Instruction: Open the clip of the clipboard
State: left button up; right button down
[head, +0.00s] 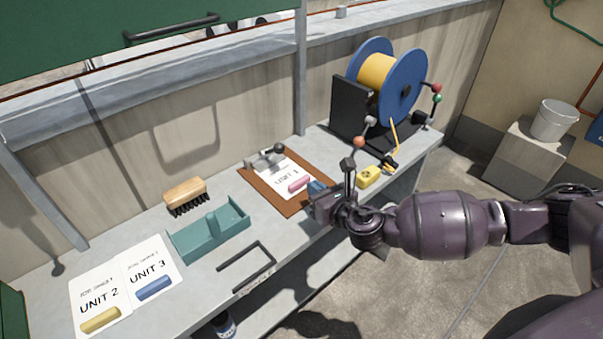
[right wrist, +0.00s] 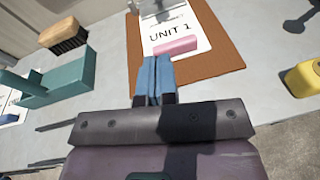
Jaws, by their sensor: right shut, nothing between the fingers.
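The brown clipboard (head: 268,195) lies flat on the grey bench and also shows in the right wrist view (right wrist: 218,66). Its metal clip (head: 262,160) is at the far end, with a dark round knob (head: 279,148) beside it; it is cut off at the top of the right wrist view (right wrist: 160,8). I cannot tell whether the clip is open. A white UNIT 1 sheet (head: 282,171) with a pink bar (head: 299,184) lies on the board. My right gripper (head: 316,187) is over the near end, its blue fingers (right wrist: 152,70) together and empty, pointing towards the pink bar. My left gripper is out of view.
A teal tray (head: 225,236), a brush (head: 185,194) and a black handle (head: 248,262) are left of the clipboard. UNIT 2 (head: 95,298) and UNIT 3 (head: 150,268) sheets lie further left. A blue cable reel (head: 400,88) and a yellow device (head: 368,177) are right.

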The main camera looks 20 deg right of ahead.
aim_at(296, 183)
jog(key=b+x, duration=0.1)
jog(key=x, duration=0.7)
jog(key=shift+w+a+f+b, duration=0.1)
jog(key=shift+w+f+b, duration=0.2)
jog(key=shift+b, duration=0.05)
jog(key=w, duration=0.1)
jog(key=w+r, duration=0.1)
jog(key=w, duration=0.1)
jog(key=shift+a+r, duration=0.2)
jog(key=shift+r, duration=0.1)
jog(key=shift+w+a+r, duration=0.1)
jog(key=shift+w+r, duration=0.25)
jog(key=shift+w, duration=0.2)
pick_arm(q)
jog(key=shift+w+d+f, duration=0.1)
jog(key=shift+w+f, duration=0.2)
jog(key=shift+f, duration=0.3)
